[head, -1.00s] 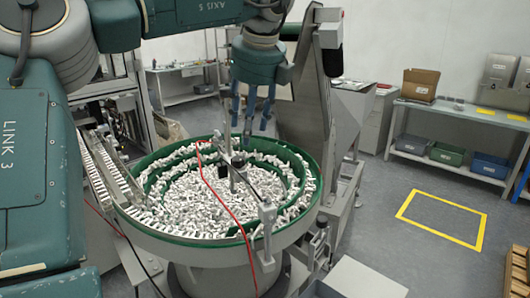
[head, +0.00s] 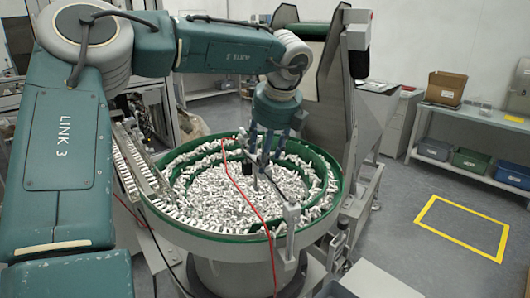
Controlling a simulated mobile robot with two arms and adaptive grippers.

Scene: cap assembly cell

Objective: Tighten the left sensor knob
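My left gripper (head: 267,154) points down over the far part of the round feeder bowl (head: 232,238). Its blue fingers are spread apart, with nothing visible between them. Their tips are close to a thin upright sensor post (head: 255,178) with a dark clamp block (head: 247,167) beside it; I cannot tell if they touch. A second bracket post (head: 290,217) stands at the bowl's near right rim. The left sensor knob is too small to make out, and the fingers may hide part of the sensor mount. My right gripper is not in view.
Small white caps (head: 215,190) fill the bowl. A red cable (head: 247,196) crosses its front. A slanted track (head: 133,168) is at the left, a tall grey hopper (head: 325,125) behind right. The floor inside the yellow outline (head: 462,243) is clear.

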